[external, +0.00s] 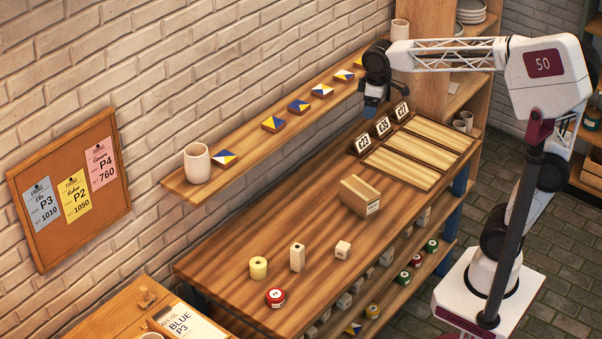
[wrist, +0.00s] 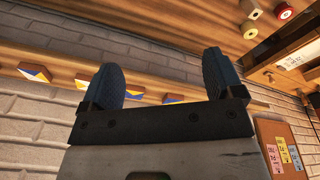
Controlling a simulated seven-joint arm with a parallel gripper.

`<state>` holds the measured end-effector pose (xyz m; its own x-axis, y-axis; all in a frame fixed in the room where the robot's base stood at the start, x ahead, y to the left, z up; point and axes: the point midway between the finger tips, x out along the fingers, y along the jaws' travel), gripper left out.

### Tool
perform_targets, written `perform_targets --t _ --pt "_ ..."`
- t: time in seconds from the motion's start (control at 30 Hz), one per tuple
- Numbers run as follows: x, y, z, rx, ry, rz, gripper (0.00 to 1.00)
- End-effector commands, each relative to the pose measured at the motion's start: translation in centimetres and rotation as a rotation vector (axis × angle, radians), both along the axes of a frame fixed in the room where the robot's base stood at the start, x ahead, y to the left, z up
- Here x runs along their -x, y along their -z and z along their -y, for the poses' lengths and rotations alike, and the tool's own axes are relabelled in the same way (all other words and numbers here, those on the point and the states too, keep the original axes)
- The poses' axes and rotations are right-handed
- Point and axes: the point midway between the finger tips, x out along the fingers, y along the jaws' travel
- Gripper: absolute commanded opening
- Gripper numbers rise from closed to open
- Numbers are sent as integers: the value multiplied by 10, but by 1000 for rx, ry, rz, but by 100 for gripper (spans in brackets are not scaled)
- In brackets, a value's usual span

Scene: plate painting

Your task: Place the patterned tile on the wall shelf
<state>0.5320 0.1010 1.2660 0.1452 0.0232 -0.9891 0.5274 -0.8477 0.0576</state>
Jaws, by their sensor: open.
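The wall shelf (external: 248,143) runs along the brick wall. On it lies a row of several small tiles with blue, white and yellow triangles, such as the nearest patterned tile (external: 224,158). My gripper (external: 372,105) is at the far end of the wall shelf, over the back of the workbench. In the wrist view my gripper (wrist: 165,78) is open, with nothing between its fingers. A patterned tile (wrist: 34,73) shows beyond it on the shelf.
A beige cup (external: 197,163) stands at the shelf's near end. The bench's front left part is mostly clear.

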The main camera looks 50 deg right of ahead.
Motion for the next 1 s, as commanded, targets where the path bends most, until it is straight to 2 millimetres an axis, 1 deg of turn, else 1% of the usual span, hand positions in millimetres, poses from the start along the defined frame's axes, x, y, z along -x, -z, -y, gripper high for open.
perform_targets --t 0.03,0.17,0.3,0.5,0.6,0.7,0.8,0.9,1.0 --pt "15 5 11 -5 36 6 87" --pt "51 22 34 -16 132 18 87" --pt "90 43 56 -29 236 31 87" --pt "146 76 81 -49 382 53 87" --pt "171 93 91 -58 448 63 87" --pt "192 108 98 -66 503 71 87" --pt "206 119 102 -72 542 76 87" --pt "214 125 105 -76 566 79 87" --pt "217 128 106 -76 574 80 87"
